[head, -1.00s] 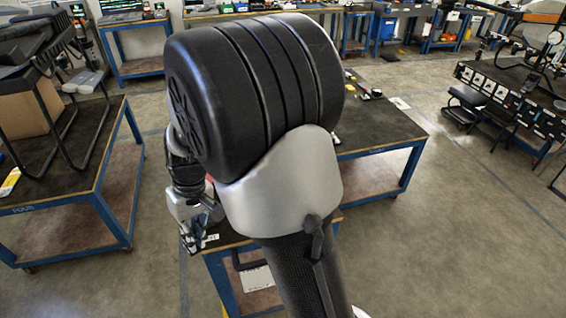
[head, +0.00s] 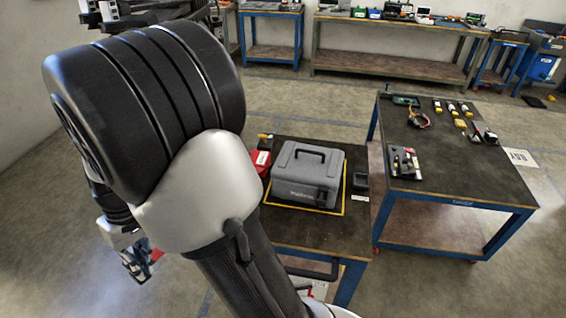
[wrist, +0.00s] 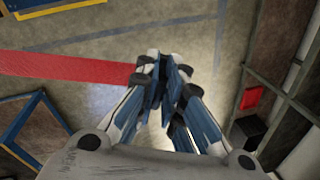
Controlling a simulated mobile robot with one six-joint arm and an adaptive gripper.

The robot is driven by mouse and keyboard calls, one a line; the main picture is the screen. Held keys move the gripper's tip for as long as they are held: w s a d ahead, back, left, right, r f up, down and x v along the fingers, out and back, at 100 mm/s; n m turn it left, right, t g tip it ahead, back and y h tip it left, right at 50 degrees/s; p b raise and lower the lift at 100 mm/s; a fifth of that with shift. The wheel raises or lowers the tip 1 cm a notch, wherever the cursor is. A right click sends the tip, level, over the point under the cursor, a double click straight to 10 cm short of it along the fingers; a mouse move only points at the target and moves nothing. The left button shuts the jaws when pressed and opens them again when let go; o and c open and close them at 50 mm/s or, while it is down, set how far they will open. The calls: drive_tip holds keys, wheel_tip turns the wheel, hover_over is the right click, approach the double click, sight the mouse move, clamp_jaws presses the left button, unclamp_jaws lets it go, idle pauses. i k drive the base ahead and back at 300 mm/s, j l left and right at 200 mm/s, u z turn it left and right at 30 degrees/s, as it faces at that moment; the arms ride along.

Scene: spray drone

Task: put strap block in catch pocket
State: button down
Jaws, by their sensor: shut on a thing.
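My gripper (head: 138,268) hangs at the lower left of the head view, over open floor and left of the small table. In the wrist view my gripper (wrist: 168,95) is shut on a red strap-like piece, which I take for the strap block (wrist: 75,65). It stretches out to the left from the fingers. A bit of red also shows beside the fingertips in the head view (head: 156,254).
The small table (head: 300,232) carries a grey case (head: 305,176) inside a yellow outline, with a red container (head: 261,162) at its left edge. A second table (head: 455,180) with small parts stands to the right. Benches (head: 395,50) line the back. Floor is free around my gripper.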

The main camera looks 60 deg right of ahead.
sight(360, 183)
drive_tip(key=k+l, duration=0.2)
drive_tip(key=l, duration=0.2)
drive_tip(key=k+l, duration=0.15)
drive_tip(key=l, duration=0.25)
drive_tip(key=k+l, duration=0.2)
drive_tip(key=l, duration=0.2)
drive_tip(key=k+l, duration=0.15)
drive_tip(key=l, duration=0.25)
drive_tip(key=k+l, duration=0.2)
drive_tip(key=l, duration=0.2)
drive_tip(key=k+l, duration=0.15)
drive_tip(key=l, duration=0.25)
drive_tip(key=i+l, duration=0.25)
drive_tip(key=l, duration=0.1)
